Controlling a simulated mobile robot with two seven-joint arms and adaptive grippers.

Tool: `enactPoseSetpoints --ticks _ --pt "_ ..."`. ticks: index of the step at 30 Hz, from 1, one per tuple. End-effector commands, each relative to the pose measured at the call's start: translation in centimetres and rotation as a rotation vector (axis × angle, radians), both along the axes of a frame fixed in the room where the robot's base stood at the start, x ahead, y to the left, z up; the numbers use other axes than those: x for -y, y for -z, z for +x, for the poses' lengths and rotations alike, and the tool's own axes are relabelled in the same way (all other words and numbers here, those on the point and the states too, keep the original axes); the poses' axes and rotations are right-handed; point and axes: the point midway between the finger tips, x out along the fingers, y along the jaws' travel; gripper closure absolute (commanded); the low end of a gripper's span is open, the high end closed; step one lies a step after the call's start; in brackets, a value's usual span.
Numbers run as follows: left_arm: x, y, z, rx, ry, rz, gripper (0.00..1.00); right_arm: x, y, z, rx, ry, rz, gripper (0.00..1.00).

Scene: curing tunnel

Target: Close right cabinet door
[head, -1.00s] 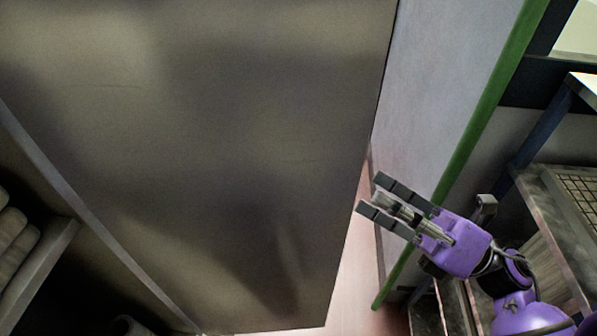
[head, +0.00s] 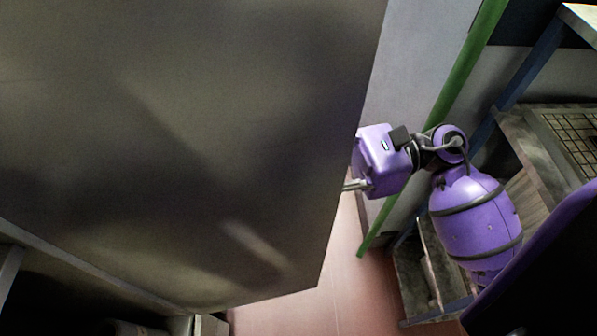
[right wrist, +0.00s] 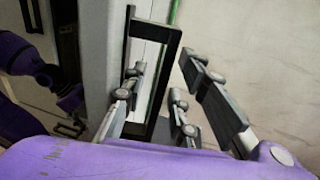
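The cabinet door (head: 190,140) is a large brownish metal panel standing open across most of the head view. My right arm reaches to its right edge. The right gripper's fingers are mostly hidden behind that edge in the head view. In the right wrist view my right gripper (right wrist: 170,100) has its fingers spread apart. A dark rectangular door handle (right wrist: 167,45) stands in front of and between the fingers; I cannot tell if they touch it. My left gripper is not in the head view.
The dark cabinet inside (head: 60,300) shows at the lower left. Pinkish floor (head: 290,315) is clear below the door.

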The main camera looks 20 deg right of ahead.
Motion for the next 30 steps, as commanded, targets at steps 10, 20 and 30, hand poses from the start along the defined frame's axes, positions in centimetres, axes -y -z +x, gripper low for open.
enactPoseSetpoints --ticks 10,20,30 --pt "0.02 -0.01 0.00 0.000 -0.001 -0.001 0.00 -0.24 0.05 0.04 -0.001 0.001 0.000 0.81" --pt "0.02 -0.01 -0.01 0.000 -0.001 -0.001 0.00 -0.22 0.05 0.05 -0.001 0.001 0.000 1.00" --pt "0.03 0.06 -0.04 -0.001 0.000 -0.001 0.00 -0.37 0.06 0.27 -0.001 0.003 0.000 1.00"
